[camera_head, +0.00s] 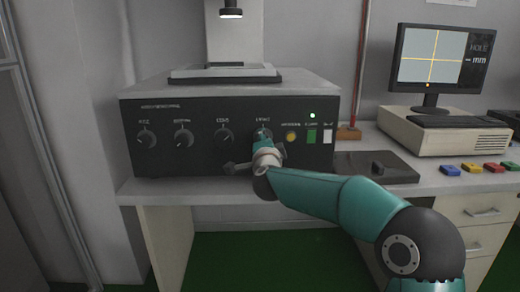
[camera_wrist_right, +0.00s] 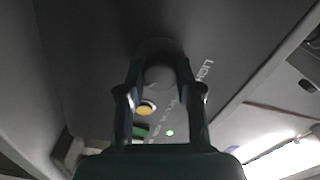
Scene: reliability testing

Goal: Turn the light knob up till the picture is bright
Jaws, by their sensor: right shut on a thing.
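The light knob (camera_wrist_right: 160,76) is the rightmost of the row of dark knobs on the front panel of the black-fronted machine (camera_head: 190,158). My right gripper (camera_head: 263,140) is at the panel, shut on this knob, with one finger on each side of it in the wrist view. The gripper hides most of the knob and its pointer in the head view. A label starting "LIGH" stands beside it in the wrist view. The monitor (camera_head: 430,58) shows a light grey picture with a yellow cross. My left gripper is not in view.
Three other knobs, among them the nearest (camera_head: 223,136), sit left of the light knob. A yellow button (camera_head: 291,137), green switch (camera_head: 311,137) and white switch (camera_head: 327,136) are close on the right. A dark flat plate (camera_head: 350,165) lies on the bench.

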